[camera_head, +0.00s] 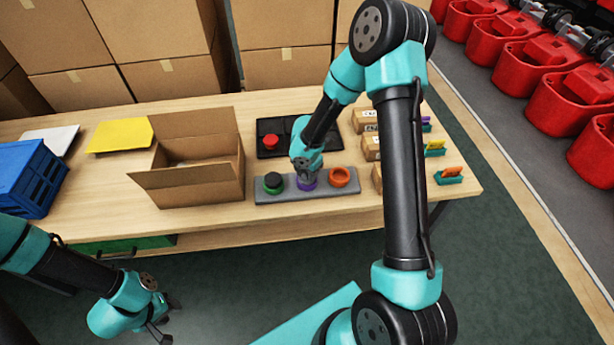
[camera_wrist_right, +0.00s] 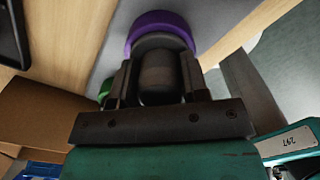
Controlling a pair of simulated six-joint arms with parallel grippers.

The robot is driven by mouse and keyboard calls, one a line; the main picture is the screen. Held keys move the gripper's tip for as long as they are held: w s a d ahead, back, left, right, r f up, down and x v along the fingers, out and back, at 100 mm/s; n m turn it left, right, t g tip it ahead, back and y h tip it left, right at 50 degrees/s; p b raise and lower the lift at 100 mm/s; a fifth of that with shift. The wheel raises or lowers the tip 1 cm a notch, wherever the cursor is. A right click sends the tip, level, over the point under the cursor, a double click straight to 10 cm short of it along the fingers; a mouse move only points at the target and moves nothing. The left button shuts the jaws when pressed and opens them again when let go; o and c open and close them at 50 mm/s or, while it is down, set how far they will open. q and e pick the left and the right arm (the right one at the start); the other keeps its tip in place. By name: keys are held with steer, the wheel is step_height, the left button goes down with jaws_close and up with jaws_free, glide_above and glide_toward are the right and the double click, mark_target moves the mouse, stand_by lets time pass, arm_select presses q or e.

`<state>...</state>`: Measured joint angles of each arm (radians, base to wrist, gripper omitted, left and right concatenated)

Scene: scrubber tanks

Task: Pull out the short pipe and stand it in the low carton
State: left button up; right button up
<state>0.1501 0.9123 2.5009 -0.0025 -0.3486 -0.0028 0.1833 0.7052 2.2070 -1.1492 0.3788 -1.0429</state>
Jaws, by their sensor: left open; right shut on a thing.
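A grey rack (camera_head: 330,192) on the table carries a green-collared holder with a black top (camera_head: 273,182), a purple collar (camera_head: 308,184) and an orange ring (camera_head: 340,177). My right gripper (camera_head: 304,173) is over the purple collar. In the right wrist view my right gripper (camera_wrist_right: 160,85) is shut on a dark grey pipe (camera_wrist_right: 160,70), whose far end meets the purple collar (camera_wrist_right: 160,25). Whether the pipe still sits in the collar is unclear. The open low carton (camera_head: 215,187) stands left of the rack. My left gripper (camera_head: 165,325) is open, off the table's front edge.
A black tray (camera_head: 290,128) with a red round piece (camera_head: 270,142) lies behind the rack. Small cartons (camera_head: 368,120) stand at the right. A blue crate (camera_head: 28,175) and yellow sheet (camera_head: 120,135) are at the left. The carton's flaps stick out.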

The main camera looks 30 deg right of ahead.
steer(key=shift+f, duration=0.1)
steer(key=shift+c, duration=0.7)
steer(key=shift+r, duration=1.15)
stand_by(0.5)
steer(key=shift+r, duration=2.4)
